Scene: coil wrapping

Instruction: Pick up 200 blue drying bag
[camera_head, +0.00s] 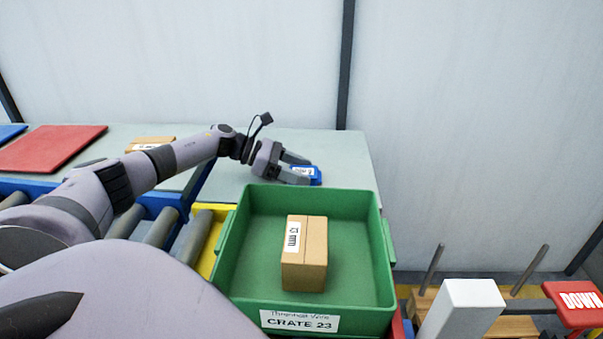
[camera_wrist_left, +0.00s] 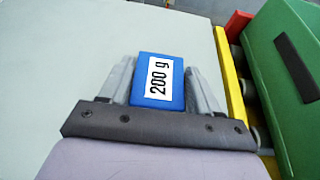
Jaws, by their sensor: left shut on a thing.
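The blue drying bag (camera_head: 316,176) has a white label and sits at the table's right part, behind the green crate. In the left wrist view the bag (camera_wrist_left: 140,87) shows its label reading "200 g". My left gripper (camera_head: 302,171) is shut on the bag, with one finger on each side of it. The bag is at or close to the grey-green table surface; I cannot tell whether it touches. My right gripper is not in view.
A green crate (camera_head: 384,295) labelled "CRATE 23" stands in front of the table with a cardboard box (camera_head: 313,252) inside. A red panel (camera_head: 50,148) and another cardboard box (camera_head: 150,141) lie at the left. Rollers (camera_head: 160,228) run before the table.

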